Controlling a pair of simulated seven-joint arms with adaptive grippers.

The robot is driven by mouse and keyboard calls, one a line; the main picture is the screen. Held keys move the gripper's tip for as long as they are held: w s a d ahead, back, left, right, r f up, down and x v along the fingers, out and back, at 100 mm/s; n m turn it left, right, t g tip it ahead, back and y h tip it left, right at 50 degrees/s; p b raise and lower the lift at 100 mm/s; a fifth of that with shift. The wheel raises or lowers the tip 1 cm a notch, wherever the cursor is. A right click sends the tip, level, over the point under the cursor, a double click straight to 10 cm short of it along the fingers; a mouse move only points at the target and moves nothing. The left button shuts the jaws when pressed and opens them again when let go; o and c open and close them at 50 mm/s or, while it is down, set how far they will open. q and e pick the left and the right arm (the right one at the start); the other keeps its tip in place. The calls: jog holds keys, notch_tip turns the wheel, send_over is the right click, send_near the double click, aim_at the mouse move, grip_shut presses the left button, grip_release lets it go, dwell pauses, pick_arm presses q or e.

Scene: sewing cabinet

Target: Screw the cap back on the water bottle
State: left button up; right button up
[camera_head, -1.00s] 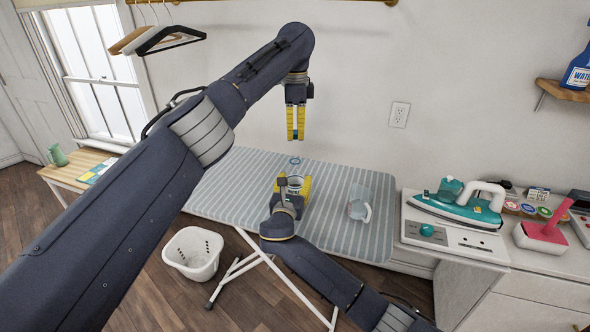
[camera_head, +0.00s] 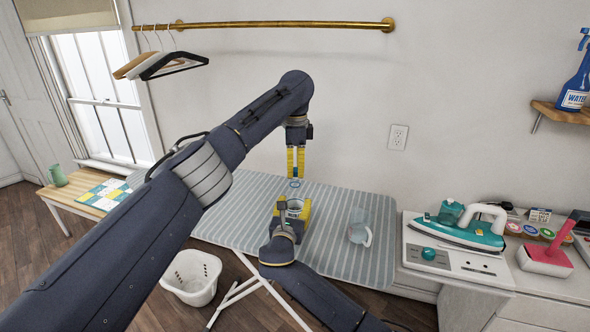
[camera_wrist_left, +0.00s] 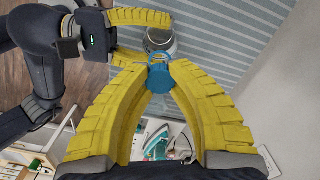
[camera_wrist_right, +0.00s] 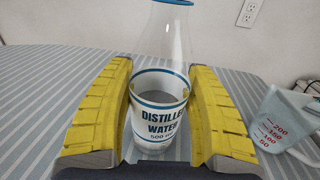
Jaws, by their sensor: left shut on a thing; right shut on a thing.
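The clear water bottle (camera_wrist_right: 160,118) stands upright on the striped ironing board, with a "Distilled Water" label and blue rings. My right gripper (camera_head: 292,212) is shut around its labelled body, one finger on each side. My left gripper (camera_head: 296,176) points down right above the bottle's blue-ringed top (camera_head: 295,184). In the left wrist view its fingertips are shut on the blue cap (camera_wrist_left: 160,76), with the bottle (camera_wrist_left: 161,40) beyond it. The fingers hide most of the cap in the head view. I cannot tell whether the cap touches the bottle's mouth.
A clear measuring cup (camera_head: 359,232) stands on the ironing board (camera_head: 240,205) right of the bottle. A teal iron (camera_head: 462,228) and a pink-handled tool (camera_head: 548,258) are on the cabinet at the right. A white basket (camera_head: 191,277) is on the floor.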

pick_arm(q)
jog(key=shift+f, duration=0.15)
jog(key=shift+f, duration=0.7)
jog(key=shift+f, duration=0.55)
